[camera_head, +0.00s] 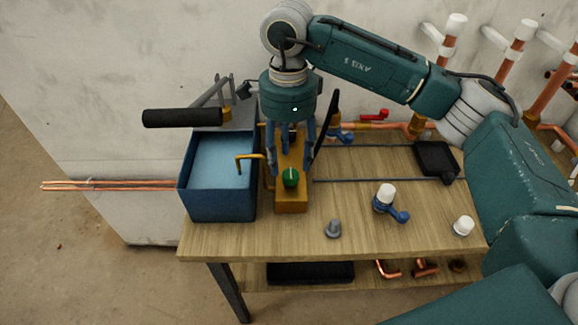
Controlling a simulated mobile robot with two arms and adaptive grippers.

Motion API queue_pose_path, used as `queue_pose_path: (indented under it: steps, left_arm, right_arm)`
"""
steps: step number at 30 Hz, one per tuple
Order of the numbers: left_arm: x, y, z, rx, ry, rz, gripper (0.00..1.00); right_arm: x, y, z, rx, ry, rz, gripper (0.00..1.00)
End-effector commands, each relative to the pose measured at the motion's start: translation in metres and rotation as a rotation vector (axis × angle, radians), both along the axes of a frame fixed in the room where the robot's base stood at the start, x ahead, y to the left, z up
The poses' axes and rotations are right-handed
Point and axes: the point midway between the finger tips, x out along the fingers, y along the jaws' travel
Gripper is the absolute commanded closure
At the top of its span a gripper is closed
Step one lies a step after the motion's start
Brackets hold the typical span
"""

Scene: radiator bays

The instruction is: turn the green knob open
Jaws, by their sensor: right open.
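The green knob (291,178) sits at the front end of a long yellow-brown block (291,205) on the wooden bench. It has a thin pale mark on it. My right gripper (291,158) points down from above, just behind and above the knob in the picture. It is open and nothing shows in its jaws. Its fingers hide part of the block, and I cannot tell whether they touch the knob. My left gripper is not in view.
A blue bin (218,210) stands left of the block, with a black cylinder (182,117) above it. A white-capped blue valve (386,196), a grey fitting (333,228) and a white cap (463,225) stand to the right. Copper pipes (110,185) stick out left.

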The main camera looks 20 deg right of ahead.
Motion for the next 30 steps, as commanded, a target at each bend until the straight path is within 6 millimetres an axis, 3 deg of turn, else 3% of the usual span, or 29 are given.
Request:
queue_pose_path:
  steps: [6,12,30]
  left_arm:
    - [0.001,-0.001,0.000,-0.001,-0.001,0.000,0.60]
    - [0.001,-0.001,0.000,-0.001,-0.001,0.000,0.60]
    - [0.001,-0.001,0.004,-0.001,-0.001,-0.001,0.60]
  right_arm:
    - [0.003,0.001,0.047,0.002,-0.004,0.001,0.52]
    - [0.003,0.001,0.070,0.002,-0.003,0.001,0.52]
    - [0.003,0.001,0.079,0.001,-0.002,0.001,0.52]
